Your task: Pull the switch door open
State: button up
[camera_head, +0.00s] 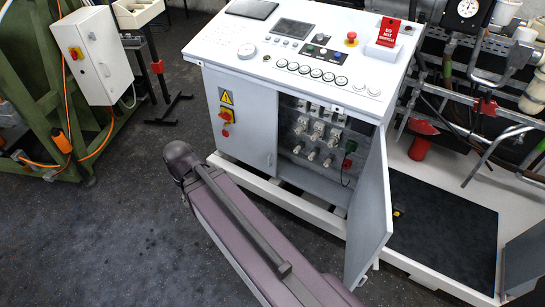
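A white control cabinet (300,75) stands in the middle of the view. Its right door (371,215) is swung wide open on its right side and sticks out toward the camera. Behind it the opening shows rows of pale switches or fuses (318,130) inside. The left door (243,130) is shut and carries a yellow warning sign and a red-and-yellow rotary switch (225,116). My purple-grey arm crosses the lower middle in front of the cabinet. My gripper cannot be made out in this view.
A black mat (440,235) lies on a white platform right of the open door. Pipes and a gauge (468,8) stand behind it. A green frame (35,90) with a white box (85,55) is at the left. The dark floor (90,240) at lower left is clear.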

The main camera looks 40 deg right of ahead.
aim_at(252, 107)
jog(key=z, duration=0.7)
jog(key=i, duration=0.85)
jog(key=z, duration=0.5)
